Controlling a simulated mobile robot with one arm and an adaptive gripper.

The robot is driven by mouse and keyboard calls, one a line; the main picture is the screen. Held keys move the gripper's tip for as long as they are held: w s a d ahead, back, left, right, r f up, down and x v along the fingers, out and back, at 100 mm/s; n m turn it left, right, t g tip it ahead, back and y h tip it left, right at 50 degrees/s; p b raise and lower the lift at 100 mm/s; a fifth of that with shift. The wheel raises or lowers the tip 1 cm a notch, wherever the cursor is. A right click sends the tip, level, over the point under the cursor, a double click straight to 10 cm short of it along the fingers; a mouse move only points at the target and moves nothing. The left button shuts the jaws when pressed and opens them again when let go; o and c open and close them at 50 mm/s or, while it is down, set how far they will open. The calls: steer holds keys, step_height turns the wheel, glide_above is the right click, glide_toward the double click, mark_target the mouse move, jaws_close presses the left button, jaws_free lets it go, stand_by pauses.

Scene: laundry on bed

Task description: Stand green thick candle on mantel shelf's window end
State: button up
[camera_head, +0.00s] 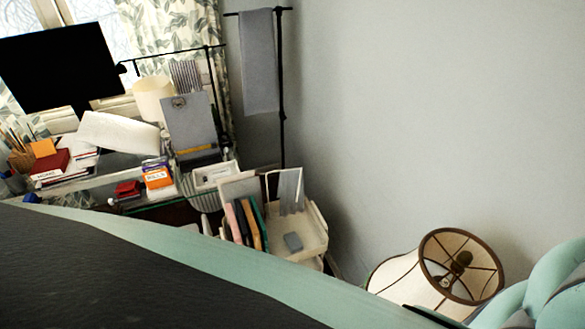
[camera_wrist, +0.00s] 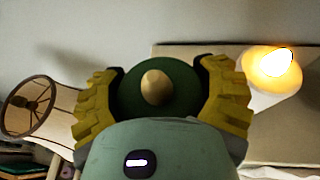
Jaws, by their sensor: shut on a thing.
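My gripper (camera_wrist: 160,72) shows in the wrist view, with a ridged yellow finger on each side. It is shut on a round dark green thing, which looks like the green thick candle (camera_wrist: 185,98), seen end-on with a pale tan oval at its middle. The candle's lower part is hidden behind my gripper's body. The gripper and candle do not show in the head view. I cannot make out a mantel shelf for sure in either view.
A lamp with a cream shade (camera_head: 400,284) stands tilted in view by the grey wall; it also shows in the wrist view (camera_wrist: 62,128). A glowing lamp (camera_wrist: 272,80) is beside a beige panel (camera_wrist: 200,50). A cluttered desk with a monitor (camera_head: 60,68) stands by the window (camera_head: 88,12).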

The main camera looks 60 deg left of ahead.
steer(key=shift+w+d+f+p, duration=0.15)
steer(key=shift+w+p, duration=0.55)
steer(key=shift+w, duration=0.35)
steer(key=shift+f+p, duration=1.2)
steer(key=shift+f, duration=0.5)
steer(key=shift+f, duration=0.1)
steer(key=o, duration=1.3)
steer(key=shift+s, duration=0.1)
